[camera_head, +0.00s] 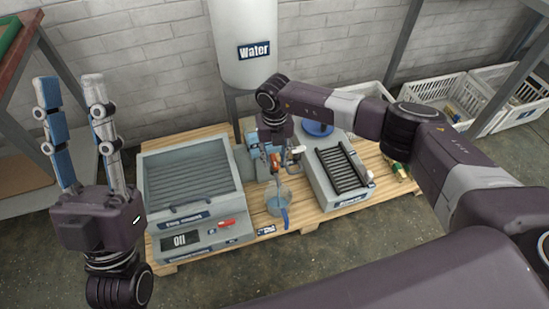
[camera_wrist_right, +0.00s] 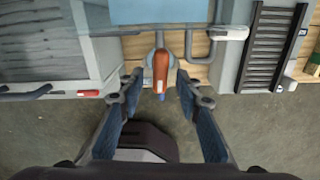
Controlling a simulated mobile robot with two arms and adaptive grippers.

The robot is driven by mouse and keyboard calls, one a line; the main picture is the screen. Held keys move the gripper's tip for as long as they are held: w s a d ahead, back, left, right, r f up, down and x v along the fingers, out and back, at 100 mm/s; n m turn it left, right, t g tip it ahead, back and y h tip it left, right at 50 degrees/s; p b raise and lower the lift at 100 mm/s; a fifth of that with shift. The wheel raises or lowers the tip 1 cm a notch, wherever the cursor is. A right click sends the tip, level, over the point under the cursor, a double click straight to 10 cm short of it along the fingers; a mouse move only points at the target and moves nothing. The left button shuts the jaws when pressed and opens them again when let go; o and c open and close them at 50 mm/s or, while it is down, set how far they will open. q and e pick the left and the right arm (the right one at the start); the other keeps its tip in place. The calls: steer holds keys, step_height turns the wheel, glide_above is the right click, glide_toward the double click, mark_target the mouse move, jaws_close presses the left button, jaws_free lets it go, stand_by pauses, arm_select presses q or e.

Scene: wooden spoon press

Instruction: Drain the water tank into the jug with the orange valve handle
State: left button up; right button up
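The white water tank (camera_head: 243,25), labelled "Water", stands upright at the back. The orange valve handle (camera_head: 276,162) is below it, partly hidden by my right gripper; in the right wrist view the handle (camera_wrist_right: 161,68) points toward the gripper. My right gripper (camera_head: 277,166) is over the valve; in the right wrist view its fingers (camera_wrist_right: 159,82) are open on either side of the handle, with gaps on both sides. A clear jug (camera_head: 274,206) with a blue handle stands below the valve on the pallet. My left gripper (camera_head: 69,82) is open and empty, fingers upward, away from the valve.
White crates (camera_head: 440,92) lie at the back right.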

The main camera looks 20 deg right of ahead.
mark_target(275, 161)
step_height(275, 161, up, 12)
steer(key=shift+f, duration=0.25)
